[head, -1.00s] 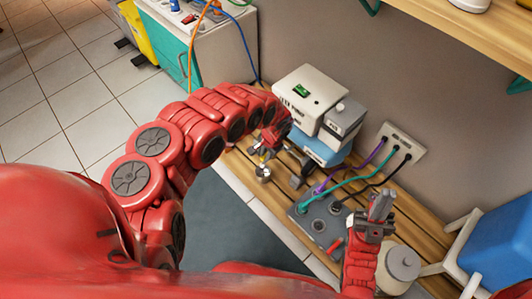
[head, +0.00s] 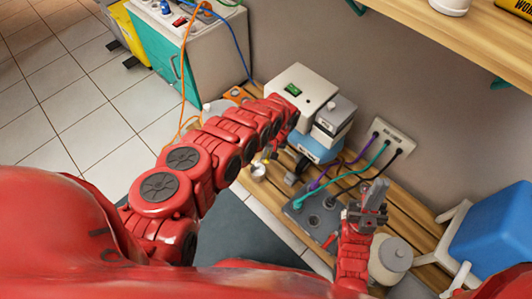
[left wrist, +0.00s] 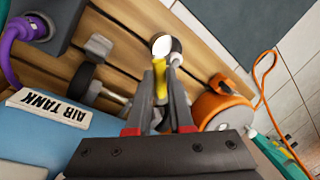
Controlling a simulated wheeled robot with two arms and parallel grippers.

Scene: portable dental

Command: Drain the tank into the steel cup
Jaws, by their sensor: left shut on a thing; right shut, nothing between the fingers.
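The blue tank (head: 318,148), labelled "AIR TANK", sits under pale boxes on the wooden bench; its side also fills the lower left of the left wrist view (left wrist: 45,145). The small steel cup (head: 258,173) stands on the bench in front of it, and its pale round top appears just beyond my left fingertips (left wrist: 161,45). My left gripper (left wrist: 161,78) is shut on a small yellow lever (left wrist: 160,88) beside the tank. My left arm partly hides this spot in the head view. My right gripper (head: 372,205) is shut and empty, raised above the bench at the right.
A grey panel (head: 318,218) with plugged cables lies between the grippers. A wall socket (head: 393,140) is behind it. A pale round jar (head: 390,258) stands near my right arm, with a blue container (head: 495,235) further right. An orange object (left wrist: 222,105) lies left of the tank.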

